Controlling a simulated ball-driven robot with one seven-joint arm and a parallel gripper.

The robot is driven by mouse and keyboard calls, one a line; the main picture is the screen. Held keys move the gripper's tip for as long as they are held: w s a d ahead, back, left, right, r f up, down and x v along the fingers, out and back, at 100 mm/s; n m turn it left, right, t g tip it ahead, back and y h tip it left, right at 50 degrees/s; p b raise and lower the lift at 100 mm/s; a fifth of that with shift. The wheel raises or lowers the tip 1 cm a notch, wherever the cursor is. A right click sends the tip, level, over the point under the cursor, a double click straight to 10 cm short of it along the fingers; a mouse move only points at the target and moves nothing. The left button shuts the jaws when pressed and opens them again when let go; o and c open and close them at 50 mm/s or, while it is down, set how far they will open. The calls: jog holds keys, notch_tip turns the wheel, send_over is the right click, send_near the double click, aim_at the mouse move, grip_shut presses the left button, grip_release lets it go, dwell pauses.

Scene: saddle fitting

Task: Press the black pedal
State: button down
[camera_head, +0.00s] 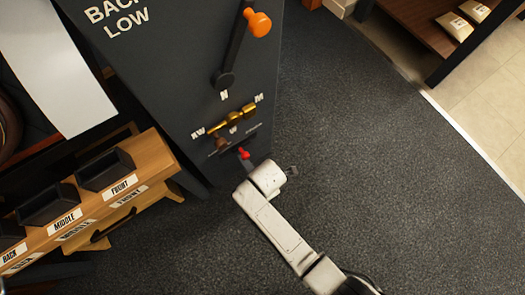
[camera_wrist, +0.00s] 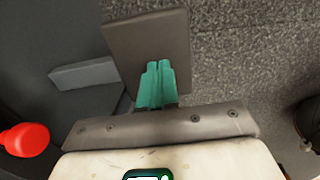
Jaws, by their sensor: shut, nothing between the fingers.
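In the wrist view my gripper (camera_wrist: 157,66) shows as two teal fingers pressed together, with nothing between them. A flat dark grey-brown plate (camera_wrist: 125,38), which looks like the black pedal, lies right in front of the fingertips. The fingers overlap its lower part, and I cannot tell whether they touch it. A lighter grey block (camera_wrist: 85,73) sticks out from the panel to the left of the plate. In the head view my white arm reaches down beside the foot of the dark panel and hides the fingers and most of what is below them.
The dark panel (camera_head: 175,60) carries an orange-knobbed lever (camera_head: 257,23), a brass dial (camera_head: 232,120) and a red knob (camera_head: 243,153), also close by at left in the wrist view (camera_wrist: 25,140). A wooden rack (camera_head: 160,165) with black bins stands left. Grey floor (camera_head: 390,170) is open right.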

jog(key=shift+t+y, duration=0.6)
jog(key=shift+t, duration=0.2)
notch_tip(320, 180, down, 5)
jog(key=shift+s+r+b, duration=0.1)
jog(key=shift+b, duration=1.1)
jog(key=shift+s+d+f, duration=0.1)
jog(key=shift+f, duration=0.3)
jog(key=shift+s+r+p, duration=0.1)
jog(key=shift+r+p, duration=0.45)
jog(key=p+v, duration=0.9)
jog(key=v, duration=0.4)
jog(key=shift+s+d+r, duration=0.2)
jog(key=shift+r, duration=0.15)
jog(key=shift+w, duration=0.1)
